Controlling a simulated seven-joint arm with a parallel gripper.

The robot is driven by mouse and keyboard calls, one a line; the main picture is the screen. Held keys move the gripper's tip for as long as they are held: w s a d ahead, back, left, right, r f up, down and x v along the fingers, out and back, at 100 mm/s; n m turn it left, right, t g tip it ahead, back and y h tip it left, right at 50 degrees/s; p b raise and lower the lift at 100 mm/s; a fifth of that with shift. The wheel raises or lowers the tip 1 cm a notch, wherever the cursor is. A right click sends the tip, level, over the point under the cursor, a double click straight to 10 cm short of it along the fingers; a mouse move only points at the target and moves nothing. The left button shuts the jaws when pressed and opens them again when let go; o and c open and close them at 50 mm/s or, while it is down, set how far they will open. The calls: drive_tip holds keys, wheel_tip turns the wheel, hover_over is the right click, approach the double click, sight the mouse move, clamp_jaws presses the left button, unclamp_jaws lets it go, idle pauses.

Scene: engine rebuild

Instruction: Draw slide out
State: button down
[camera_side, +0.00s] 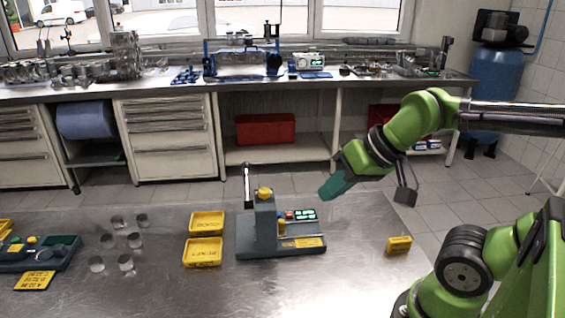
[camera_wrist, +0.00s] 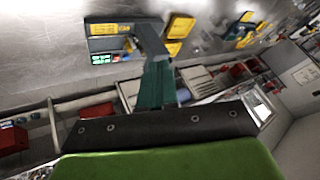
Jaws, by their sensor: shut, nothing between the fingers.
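A grey bench fixture (camera_side: 262,225) stands on the metal table, with a flat base, an upright column and a yellow knob (camera_side: 265,193) on top. A dark upright rod stands at the column's left. The base carries a yellow cylinder (camera_side: 281,227), a red button and a green-lit panel (camera_side: 305,215). I cannot tell which part is the slide. My gripper (camera_side: 328,193), with teal fingers, is shut and empty, above and to the right of the fixture, apart from it. In the wrist view, the fixture (camera_wrist: 150,40) is beyond my teal fingers (camera_wrist: 156,68).
Two yellow trays (camera_side: 203,252) lie left of the fixture, with several metal cylinders (camera_side: 126,262) further left. Another device (camera_side: 38,250) is at the far left. Table between the fixture and that block is clear.

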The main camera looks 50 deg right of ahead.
sight(282, 220)
drive_tip(key=c, duration=1.8)
unclamp_jaws()
drive_tip(key=shift+o, duration=1)
drive_tip(key=shift+d+f, duration=0.1)
drive_tip(key=shift+d, duration=0.05)
drive_tip(key=o, duration=0.5)
drive_tip(key=w+d, duration=0.1)
drive_tip(key=w+d+f+m+g, duration=0.1)
drive_tip(key=w+d+m, duration=0.1)
drive_tip(key=shift+w+d+f+g+h, duration=0.1)
drive_tip(key=shift+w+f+g+h, duration=0.2)
drive_tip(key=shift+f+g, duration=0.1)
drive_tip(key=w+d+f+m+g+y, duration=0.35)
drive_tip(key=w+d+m, duration=0.75)
drive_tip(key=m, duration=0.5)
drive_tip(key=shift+g+h, duration=0.25)
drive_tip(key=shift+h, duration=0.1)
drive_tip(key=x, duration=1.1)
drive_tip(key=a+x, duration=0.1)
drive_tip(key=x, duration=0.4)
drive_tip(key=shift+w+a+r, duration=0.1)
drive_tip(key=shift+w+a, duration=0.05)
drive_tip(key=shift+w, duration=0.15)
clamp_jaws()
